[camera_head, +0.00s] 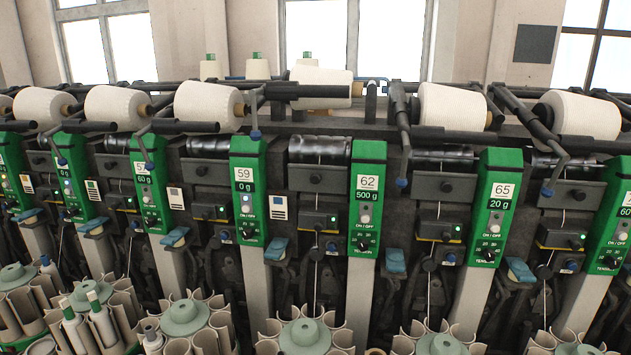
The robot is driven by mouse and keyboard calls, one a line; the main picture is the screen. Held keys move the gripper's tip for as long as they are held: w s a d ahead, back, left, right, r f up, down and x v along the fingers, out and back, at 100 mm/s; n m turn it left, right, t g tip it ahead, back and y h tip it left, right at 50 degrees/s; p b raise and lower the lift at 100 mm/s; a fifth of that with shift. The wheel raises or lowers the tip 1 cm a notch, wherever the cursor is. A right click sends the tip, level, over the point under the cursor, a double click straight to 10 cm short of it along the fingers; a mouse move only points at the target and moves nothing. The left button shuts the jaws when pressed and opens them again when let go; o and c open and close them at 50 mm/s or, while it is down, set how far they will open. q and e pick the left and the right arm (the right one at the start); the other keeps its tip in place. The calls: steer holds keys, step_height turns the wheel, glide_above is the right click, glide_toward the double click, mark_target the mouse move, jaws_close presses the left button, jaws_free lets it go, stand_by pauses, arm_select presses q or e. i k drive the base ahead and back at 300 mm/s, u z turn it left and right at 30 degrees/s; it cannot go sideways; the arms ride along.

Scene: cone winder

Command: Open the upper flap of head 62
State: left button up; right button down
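The green panel of head 62 (367,196) stands right of centre and reads 62 and 500 g. Left of it, between panels 59 and 62, is a dark grey flap plate (302,178) with a round black knob (316,180). It sits just below a shiny dark drum (320,150) and appears closed. A similar dark plate (425,185) with a knob lies to the right of panel 62. Neither of my grippers shows in the head view.
Green panels 59 (246,190) and 65 (497,205) flank head 62. White yarn cones (207,106) and dark cradle arms (398,105) line the top. Peg-like tube holders with green hubs (305,334) stand along the front below the heads.

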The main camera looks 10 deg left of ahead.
mark_target(317, 181)
steer(key=z, duration=1.7)
steer(key=k, duration=0.85)
steer(key=u, duration=1.75)
steer(key=i, duration=0.5)
steer(key=z, duration=0.05)
